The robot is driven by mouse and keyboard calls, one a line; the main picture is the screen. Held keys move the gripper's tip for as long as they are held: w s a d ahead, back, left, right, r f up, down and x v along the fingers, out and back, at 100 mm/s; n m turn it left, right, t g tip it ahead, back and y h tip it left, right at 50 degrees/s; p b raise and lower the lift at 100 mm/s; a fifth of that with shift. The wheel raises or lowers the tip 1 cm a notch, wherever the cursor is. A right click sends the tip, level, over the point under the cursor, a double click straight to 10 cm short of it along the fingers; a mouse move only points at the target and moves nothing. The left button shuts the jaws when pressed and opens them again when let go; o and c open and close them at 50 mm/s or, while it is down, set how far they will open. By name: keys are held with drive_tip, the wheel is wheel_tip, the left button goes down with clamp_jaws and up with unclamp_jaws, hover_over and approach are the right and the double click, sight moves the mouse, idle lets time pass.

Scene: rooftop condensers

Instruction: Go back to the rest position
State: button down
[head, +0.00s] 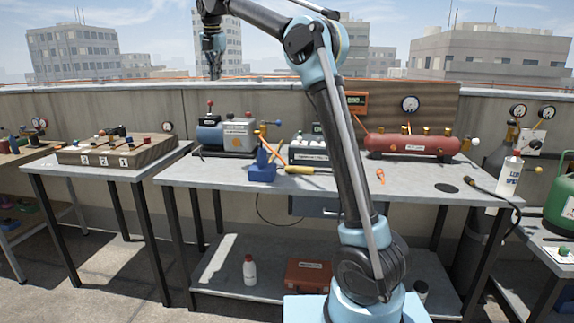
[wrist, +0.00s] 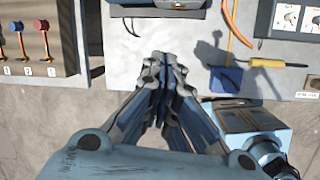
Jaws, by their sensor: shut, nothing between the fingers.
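My gripper (head: 214,66) is raised high at the upper left of the head view, against the sky and a distant building. It points down and is well above the tables. In the wrist view my gripper (wrist: 158,62) is shut with nothing between its fingers. Below it lie the grey workbench (wrist: 135,80) and the gap beside it. My arm rises from the base at the front of the bench and bends back to the left.
A wooden block with numbered valves (head: 115,152) is on the left table. A white bottle (head: 509,174) stands at right.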

drive_tip(key=s+d+f+m, duration=0.2)
drive_tip(key=s+d+m, duration=0.15)
drive_tip(key=d, duration=0.65)
drive_tip(key=s+d+f+m, duration=0.25)
drive_tip(key=d+m, duration=0.25)
drive_tip(key=d, duration=0.5)
drive_tip(key=s+d+f+m, duration=0.8)
drive_tip(key=s+d, duration=0.3)
drive_tip(key=d, duration=0.2)
drive_tip(key=s+d+f+m, duration=0.4)
drive_tip(key=s+f+m, duration=0.1)
drive_tip(key=s+f, duration=0.4)
drive_tip(key=s+d+f+m, duration=0.5)
drive_tip(key=s+f, duration=0.4)
drive_tip(key=f, duration=0.3)
drive_tip(key=s+d+f+m+g, duration=0.1)
drive_tip(key=s+d+f+m, duration=0.4)
drive_tip(key=s+f, duration=0.3)
wheel_tip(320, 180, down, 2)
drive_tip(key=shift+s+f+h, duration=0.15)
drive_tip(key=shift+s+h, duration=0.15)
drive_tip(key=shift+s, duration=0.1)
